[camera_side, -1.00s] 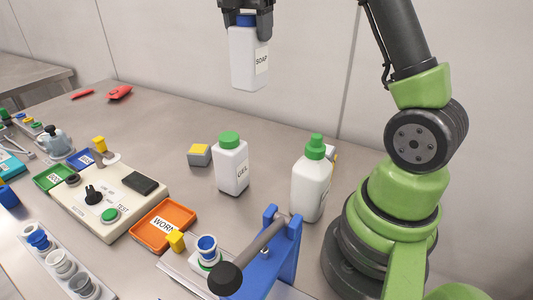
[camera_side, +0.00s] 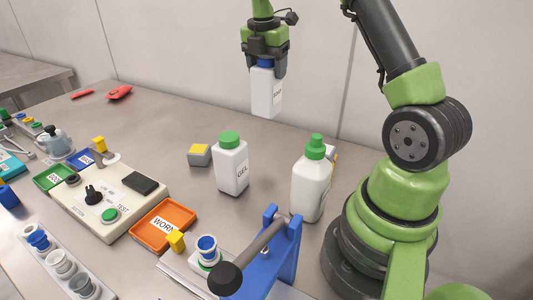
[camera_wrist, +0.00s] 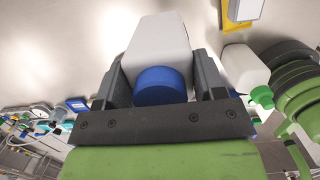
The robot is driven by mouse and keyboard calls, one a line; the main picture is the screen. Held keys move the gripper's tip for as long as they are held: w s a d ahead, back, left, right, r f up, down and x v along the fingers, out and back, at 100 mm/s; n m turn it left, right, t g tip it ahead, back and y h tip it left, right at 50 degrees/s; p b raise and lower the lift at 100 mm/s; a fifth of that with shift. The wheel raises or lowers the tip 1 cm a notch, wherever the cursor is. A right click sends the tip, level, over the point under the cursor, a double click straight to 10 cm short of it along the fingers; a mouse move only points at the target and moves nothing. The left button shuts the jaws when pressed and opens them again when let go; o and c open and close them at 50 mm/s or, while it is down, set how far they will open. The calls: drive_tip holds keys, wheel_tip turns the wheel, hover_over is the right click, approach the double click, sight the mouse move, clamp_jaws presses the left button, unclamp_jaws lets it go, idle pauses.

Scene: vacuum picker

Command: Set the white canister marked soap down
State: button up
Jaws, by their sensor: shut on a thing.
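The white canister (camera_side: 265,92) with a blue cap hangs upright in my gripper (camera_side: 265,66), which is shut on it around the cap and upper part. A label shows at its right edge, too narrow to read now. It is in the air above the back of the table, with its base apart from the surface. In the wrist view, the canister (camera_wrist: 158,45) and its blue cap (camera_wrist: 160,86) sit between the two fingers (camera_wrist: 160,80).
The white GEL canister (camera_side: 231,168) with a green cap stands on the table, left of a green-capped white bottle (camera_side: 311,184). A grey and yellow block (camera_side: 199,155) lies nearby. An orange tray (camera_side: 162,226) and a test box (camera_side: 108,195) are at left.

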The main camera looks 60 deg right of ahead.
sight(267, 114)
wheel_tip(267, 114, down, 12)
drive_tip(key=shift+f, duration=0.1)
idle(0.4)
drive_tip(key=shift+f, duration=0.1)
drive_tip(key=o, duration=1.4)
